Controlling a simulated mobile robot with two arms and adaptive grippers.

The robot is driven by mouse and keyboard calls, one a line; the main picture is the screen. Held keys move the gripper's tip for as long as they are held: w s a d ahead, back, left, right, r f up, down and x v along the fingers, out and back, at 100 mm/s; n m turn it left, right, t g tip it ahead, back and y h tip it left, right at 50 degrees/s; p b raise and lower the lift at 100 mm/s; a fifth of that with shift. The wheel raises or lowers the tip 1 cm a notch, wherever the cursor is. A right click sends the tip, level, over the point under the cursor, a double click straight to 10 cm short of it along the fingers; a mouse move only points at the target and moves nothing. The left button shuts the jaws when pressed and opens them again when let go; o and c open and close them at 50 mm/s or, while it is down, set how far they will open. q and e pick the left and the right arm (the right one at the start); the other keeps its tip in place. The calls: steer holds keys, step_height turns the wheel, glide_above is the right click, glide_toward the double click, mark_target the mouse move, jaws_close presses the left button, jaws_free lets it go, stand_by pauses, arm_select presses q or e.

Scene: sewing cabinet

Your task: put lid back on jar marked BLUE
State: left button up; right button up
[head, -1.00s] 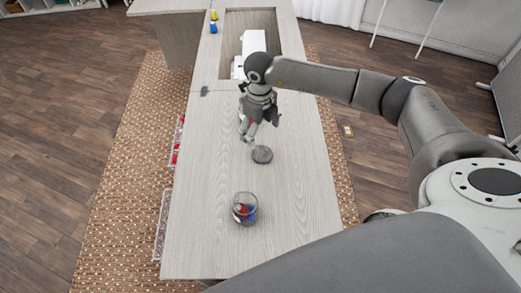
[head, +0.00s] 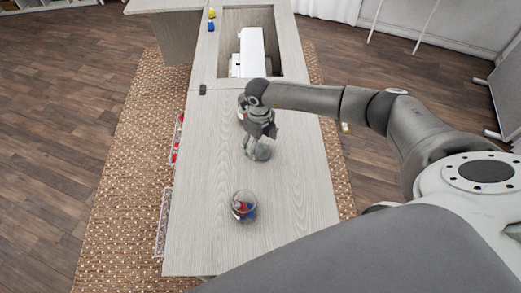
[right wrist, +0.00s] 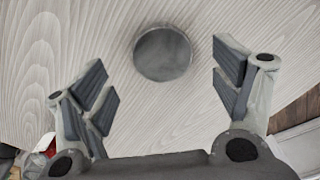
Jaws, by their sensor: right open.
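A round grey lid (head: 262,153) lies flat on the light wood tabletop, partly covered by my right gripper (head: 258,146) in the head view. In the right wrist view the lid (right wrist: 163,53) is in plain sight between and beyond the open fingers of my right gripper (right wrist: 166,82), which hold nothing. An open glass jar (head: 244,207) with red, blue and white pieces stands nearer the front of the table. A second container with some red (head: 241,114) is mostly hidden behind my right gripper. I cannot read a BLUE mark on either. My left gripper is not in view.
A white sewing machine (head: 252,50) sits in the recess at the far end of the table (head: 200,235). Yellow and blue spools (head: 211,20) stand at the far left. Clear bins with red items (head: 177,138) hang along the left edge. The tabletop around the front jar is clear.

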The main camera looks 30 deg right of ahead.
mark_target(261, 151)
steer(key=shift+s+d+f+p, duration=0.1)
steer(key=shift+f+p, duration=0.2)
steer(key=shift+f, duration=1.5)
steer(key=c, duration=0.8)
